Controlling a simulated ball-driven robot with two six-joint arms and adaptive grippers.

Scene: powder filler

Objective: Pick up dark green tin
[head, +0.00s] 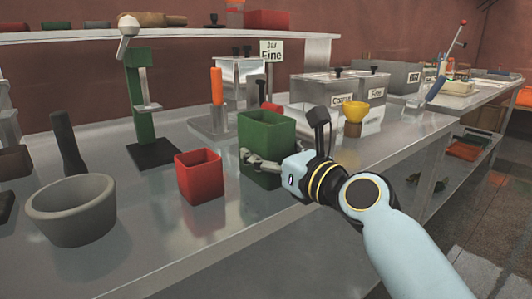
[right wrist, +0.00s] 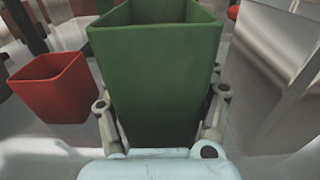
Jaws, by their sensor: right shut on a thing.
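The dark green tin (head: 268,132) is an open-topped square container on the metal bench in the head view. It fills the middle of the right wrist view (right wrist: 155,70), upright. My right gripper (head: 252,160) reaches in from the right and is shut on the tin. One finger shows on each side of it in the right wrist view (right wrist: 162,120). The tin's base is hidden in the wrist view, so I cannot tell whether it touches the bench. My left gripper is not in view.
A red tin (head: 199,176) stands close to the left of the green tin. A grey mortar (head: 72,212) and a green press (head: 141,100) are farther left. Bins (head: 325,88) and a yellow funnel (head: 354,112) stand behind. The bench front (head: 190,250) is clear.

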